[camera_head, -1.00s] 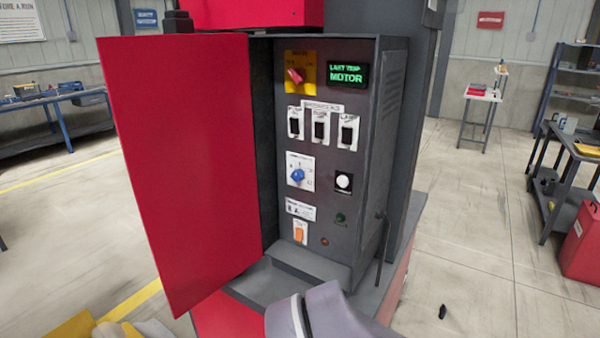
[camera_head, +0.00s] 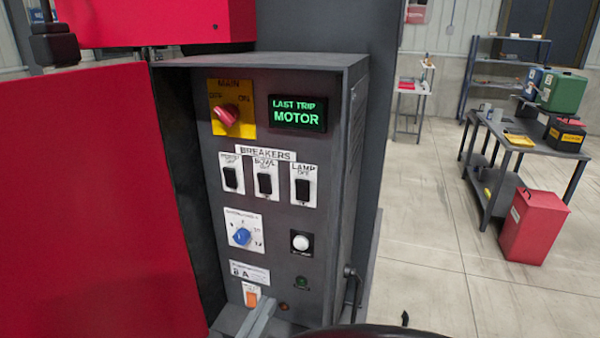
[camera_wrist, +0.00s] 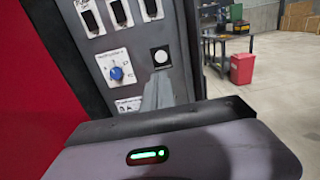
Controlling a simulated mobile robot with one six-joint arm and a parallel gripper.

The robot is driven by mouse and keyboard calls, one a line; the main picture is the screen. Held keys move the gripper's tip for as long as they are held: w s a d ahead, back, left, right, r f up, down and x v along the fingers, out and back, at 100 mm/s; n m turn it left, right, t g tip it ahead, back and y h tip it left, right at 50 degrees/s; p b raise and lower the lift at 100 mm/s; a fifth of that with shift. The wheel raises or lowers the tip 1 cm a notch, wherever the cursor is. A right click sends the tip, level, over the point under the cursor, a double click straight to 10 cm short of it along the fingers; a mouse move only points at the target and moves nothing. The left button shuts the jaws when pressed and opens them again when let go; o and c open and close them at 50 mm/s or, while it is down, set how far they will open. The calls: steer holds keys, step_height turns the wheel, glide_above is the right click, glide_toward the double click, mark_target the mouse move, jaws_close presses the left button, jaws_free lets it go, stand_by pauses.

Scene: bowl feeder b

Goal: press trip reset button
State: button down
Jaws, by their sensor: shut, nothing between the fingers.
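The grey control panel (camera_head: 275,150) stands in an open cabinet. On it is a round white push button (camera_head: 300,242) on a black plate, also in the wrist view (camera_wrist: 161,56); its label is too small to read. My gripper (camera_head: 268,302) shows as a grey tapered shape at the bottom of the panel. In the wrist view its shut, empty fingers (camera_wrist: 158,82) point at the panel just below the white button. I cannot tell whether they touch anything.
A lit display (camera_head: 297,115) reads "LAST TRIP MOTOR". A red main knob (camera_head: 226,115), breakers (camera_head: 265,181) and a blue selector (camera_head: 242,236) surround the button. The open red door (camera_head: 95,200) blocks the left. Open floor lies right, before a table (camera_head: 520,140) and red bin (camera_head: 534,227).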

mark_target(300, 244)
steer(key=b+x, duration=0.4)
steer(key=x, duration=0.9)
steer(key=shift+w+d+f+b, duration=0.1)
steer(key=shift+w+f+b, duration=0.1)
steer(key=shift+b, duration=0.2)
steer(key=shift+w+d+r, duration=0.1)
steer(key=shift+w+r, duration=0.05)
steer(key=shift+w, duration=0.2)
